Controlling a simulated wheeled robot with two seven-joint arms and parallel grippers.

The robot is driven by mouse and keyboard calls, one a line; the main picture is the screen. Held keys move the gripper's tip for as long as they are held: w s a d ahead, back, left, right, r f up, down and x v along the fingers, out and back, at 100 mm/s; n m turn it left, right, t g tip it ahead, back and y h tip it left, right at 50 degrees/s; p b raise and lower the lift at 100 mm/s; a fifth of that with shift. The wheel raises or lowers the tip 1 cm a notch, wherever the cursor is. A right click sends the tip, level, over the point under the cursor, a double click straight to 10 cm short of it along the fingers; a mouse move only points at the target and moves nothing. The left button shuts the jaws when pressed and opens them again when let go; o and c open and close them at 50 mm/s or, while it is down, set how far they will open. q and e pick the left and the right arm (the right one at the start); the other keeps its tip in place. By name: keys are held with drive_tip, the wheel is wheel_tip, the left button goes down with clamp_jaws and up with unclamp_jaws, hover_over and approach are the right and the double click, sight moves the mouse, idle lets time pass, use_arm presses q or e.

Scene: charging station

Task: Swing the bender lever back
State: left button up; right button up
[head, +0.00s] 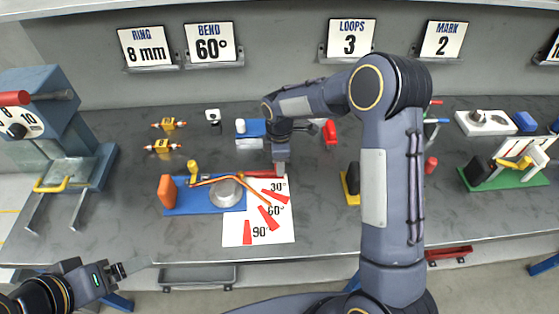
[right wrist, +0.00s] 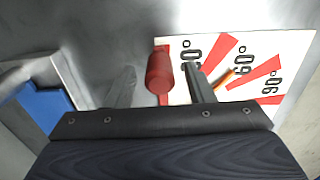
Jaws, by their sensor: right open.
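The bender stands on a blue base (head: 190,207) with a grey round die (head: 226,193), an orange block (head: 167,190) and a yellow post (head: 192,170). Its lever has a red grip (head: 258,173) at the top edge of the angle card (head: 234,232). A copper-coloured rod (head: 211,180) lies bent across the die. My right gripper (head: 281,172) points down at the grip's right end. In the right wrist view, the red grip (right wrist: 159,72) shows between my two spread fingers. My left gripper (head: 118,270) is low at the left, away from the bender; its jaw opening is unclear.
Small yellow-and-red parts (head: 162,146) lie behind the bender. A blue press-like machine (head: 45,105) stands at the left. A green-based fixture (head: 510,170) stands at the right. My right arm hides part of the table. Bare table lies in front of the bender's left end.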

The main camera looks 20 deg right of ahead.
wheel_tip(320, 180, up, 6)
drive_tip(key=shift+r+b, duration=0.25)
drive_tip(key=shift+b, duration=0.1)
drive_tip(key=shift+r, duration=0.5)
drive_tip(key=s+d+r+m+t+y, duration=0.1)
drive_tip(key=s+d+r+m, duration=0.2)
drive_tip(key=s+r+m, duration=0.35)
drive_tip(key=s+d+r+m+t+y, duration=0.1)
drive_tip(key=s+d+r+m+t, duration=0.2)
drive_tip(key=s, duration=0.6)
drive_tip(key=s+a+m+t+y, duration=0.1)
drive_tip(key=s+a+m, duration=0.1)
drive_tip(key=s+m, duration=0.6)
drive_tip(key=s, duration=0.6)
drive_tip(key=shift+f+t+y, duration=0.2)
drive_tip(key=shift+t+y, duration=0.1)
drive_tip(key=shift+y, duration=0.1)
